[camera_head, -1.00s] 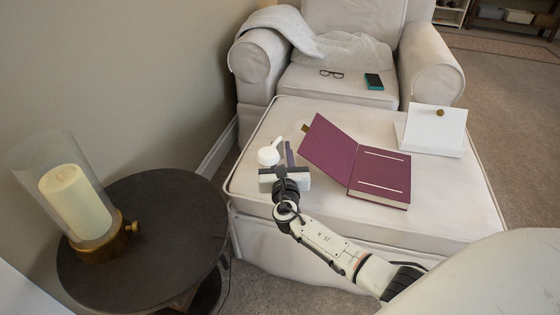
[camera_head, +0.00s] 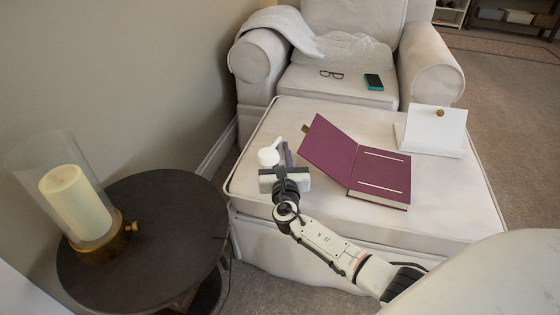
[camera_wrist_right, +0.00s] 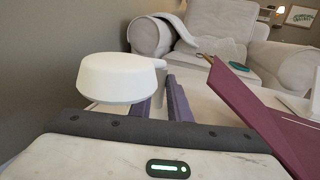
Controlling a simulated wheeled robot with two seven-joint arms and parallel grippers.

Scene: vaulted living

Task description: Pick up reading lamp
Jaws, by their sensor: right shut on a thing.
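The reading lamp (camera_head: 268,157) is small and white with a round head. It is at the left side of the cream ottoman (camera_head: 243,180). My right gripper (camera_head: 285,157) is there, its fingers closed on the lamp. In the right wrist view, the lamp's round head (camera_wrist_right: 118,78) shows large, left of centre. A pale part of it lies between the two purple-grey fingers of the gripper (camera_wrist_right: 160,103). The lamp's lower part is hidden by the gripper body. I cannot tell whether it still touches the ottoman. My left gripper is not in view.
An open purple book (camera_head: 380,172) lies right of the gripper. A white box-like item (camera_head: 435,130) is at the ottoman's right. The armchair (camera_head: 425,65) behind holds glasses (camera_head: 332,74) and a phone (camera_head: 373,81). A dark round table (camera_head: 165,220) with a candle holder (camera_head: 100,248) stands left.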

